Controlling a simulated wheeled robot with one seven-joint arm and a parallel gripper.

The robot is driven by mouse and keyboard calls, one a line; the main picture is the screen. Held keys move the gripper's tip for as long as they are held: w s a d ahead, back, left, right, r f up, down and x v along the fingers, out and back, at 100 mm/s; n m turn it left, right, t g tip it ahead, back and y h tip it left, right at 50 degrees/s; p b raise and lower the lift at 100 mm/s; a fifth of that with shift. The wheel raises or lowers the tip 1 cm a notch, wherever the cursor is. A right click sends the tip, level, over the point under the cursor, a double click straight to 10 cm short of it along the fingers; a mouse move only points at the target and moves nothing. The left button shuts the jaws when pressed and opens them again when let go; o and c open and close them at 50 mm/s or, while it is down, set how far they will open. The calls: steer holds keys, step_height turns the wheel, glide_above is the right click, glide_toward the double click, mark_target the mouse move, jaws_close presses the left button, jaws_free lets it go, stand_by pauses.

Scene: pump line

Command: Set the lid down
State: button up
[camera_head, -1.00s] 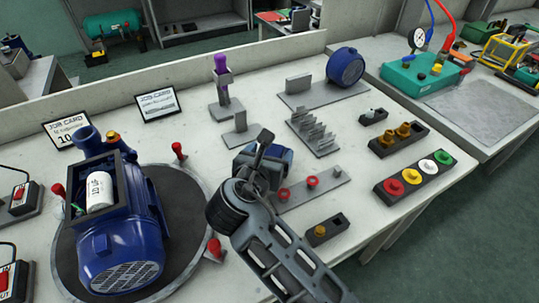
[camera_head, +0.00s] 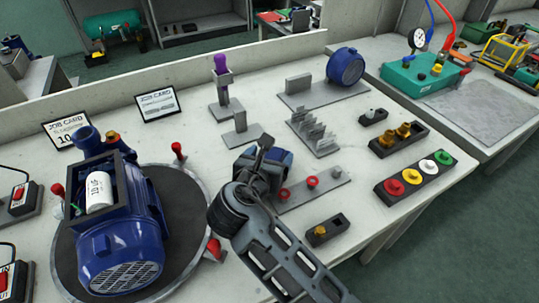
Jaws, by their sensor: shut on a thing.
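The blue lid (camera_head: 279,162) is at the middle of the bench, at the left end of a flat grey plate with red rings. My gripper (camera_head: 264,146) is shut on it from above, and my wrist hides part of it. I cannot tell whether the lid touches the bench or plate. The blue pump motor (camera_head: 124,235) stands at the left on a round dark turntable (camera_head: 186,222). Its top box is open and shows a white cylinder (camera_head: 99,191) inside.
Red clamps (camera_head: 178,150) stand around the turntable. Behind the lid are a grey slotted rack (camera_head: 314,137) and a stand with a purple-handled tool (camera_head: 221,72). At the right are a holder with coloured caps (camera_head: 412,176) and small trays of brass fittings (camera_head: 400,138).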

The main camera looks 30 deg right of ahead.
steer(key=o, duration=1)
steer(key=shift+s+a, duration=0.1)
